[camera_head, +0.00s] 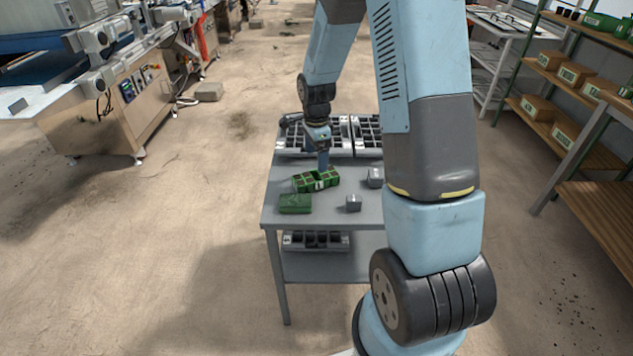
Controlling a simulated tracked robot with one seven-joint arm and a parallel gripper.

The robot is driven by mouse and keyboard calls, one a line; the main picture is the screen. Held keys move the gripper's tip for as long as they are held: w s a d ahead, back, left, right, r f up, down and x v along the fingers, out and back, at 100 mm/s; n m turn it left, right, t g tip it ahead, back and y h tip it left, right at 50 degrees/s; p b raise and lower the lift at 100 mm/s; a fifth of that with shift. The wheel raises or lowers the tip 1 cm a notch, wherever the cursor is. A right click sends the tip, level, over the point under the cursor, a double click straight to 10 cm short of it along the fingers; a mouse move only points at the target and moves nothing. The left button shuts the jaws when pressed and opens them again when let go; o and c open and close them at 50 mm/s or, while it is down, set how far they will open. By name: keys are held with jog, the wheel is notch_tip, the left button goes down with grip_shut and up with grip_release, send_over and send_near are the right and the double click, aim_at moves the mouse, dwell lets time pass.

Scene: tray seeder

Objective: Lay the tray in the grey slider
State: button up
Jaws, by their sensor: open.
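Two grey trays with dark cells lie at the back of a grey table: the left tray (297,151) is partly behind my arm, and the right tray (367,151) is partly cut off by my upper arm. Another celled tray (316,249) is on the table's lower shelf. My gripper (323,168) points down over the table, in front of the left tray and right above or at a green sectioned box (304,184). It is small here; its fingers are hard to make out, and nothing is seen held. I cannot tell which part is the grey slider.
A green box (295,204) and two small grey blocks (353,203) (375,178) are on the grey table (328,217). A large machine (130,95) stands at left, shelves with cartons (536,108) at right. The floor between machine and table is clear.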

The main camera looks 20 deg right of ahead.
aim_at(316, 176)
jog(key=shift+s+a+f, duration=0.1)
jog(key=shift+f, duration=4.4)
jog(key=c, duration=1.2)
jog(key=shift+c, duration=0.2)
jog(key=shift+r, duration=0.1)
